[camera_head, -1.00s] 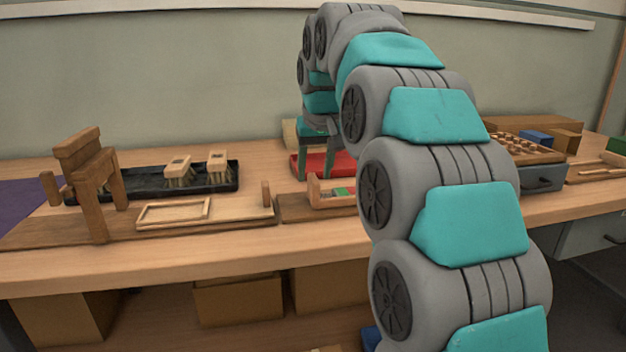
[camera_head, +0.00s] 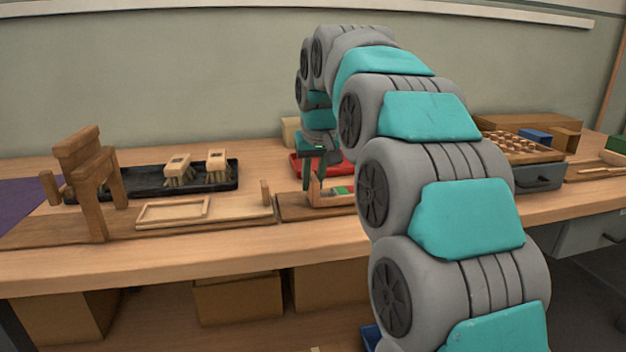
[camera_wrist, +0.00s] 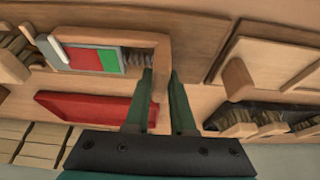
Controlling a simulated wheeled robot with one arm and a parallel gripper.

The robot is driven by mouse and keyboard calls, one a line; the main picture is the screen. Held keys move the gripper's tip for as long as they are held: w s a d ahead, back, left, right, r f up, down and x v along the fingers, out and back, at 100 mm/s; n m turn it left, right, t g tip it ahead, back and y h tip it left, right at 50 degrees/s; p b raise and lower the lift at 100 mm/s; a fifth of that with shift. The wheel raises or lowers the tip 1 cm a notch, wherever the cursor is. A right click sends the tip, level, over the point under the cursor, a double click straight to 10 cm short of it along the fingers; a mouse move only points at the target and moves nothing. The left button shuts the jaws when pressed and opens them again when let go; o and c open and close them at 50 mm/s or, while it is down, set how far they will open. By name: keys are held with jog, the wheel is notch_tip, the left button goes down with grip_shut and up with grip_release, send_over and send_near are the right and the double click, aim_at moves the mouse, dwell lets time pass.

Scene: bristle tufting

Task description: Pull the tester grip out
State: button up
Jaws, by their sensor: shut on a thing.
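The tester (camera_head: 340,203) stands on a wooden board near the front of the bench, partly hidden by my arm in the head view. In the wrist view its red and green indicator (camera_wrist: 95,59) and a spring show inside the wooden frame. The upright wooden tester grip (camera_wrist: 161,82) is at the spring end. My gripper (camera_wrist: 162,76) is shut on this grip, with one finger on each side of it. In the head view my gripper (camera_head: 313,182) is at the tester's left end, and the fingertips are small there.
A red tray (camera_head: 298,163) lies just behind the tester. To the left are a black tray (camera_head: 130,184) with brushes, a small wooden frame (camera_head: 173,212) and a wooden stand (camera_head: 100,180). A peg box (camera_head: 540,177) is at the right.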

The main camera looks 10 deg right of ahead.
grip_shut()
jog(key=shift+a, duration=0.1)
dwell(0.8)
jog(key=a, duration=0.5)
jog(key=shift+a, duration=0.25)
jog(key=o, duration=0.7)
grip_release()
jog(key=v, duration=0.7)
jog(key=shift+s+r, duration=0.2)
jog(key=shift+r, duration=0.15)
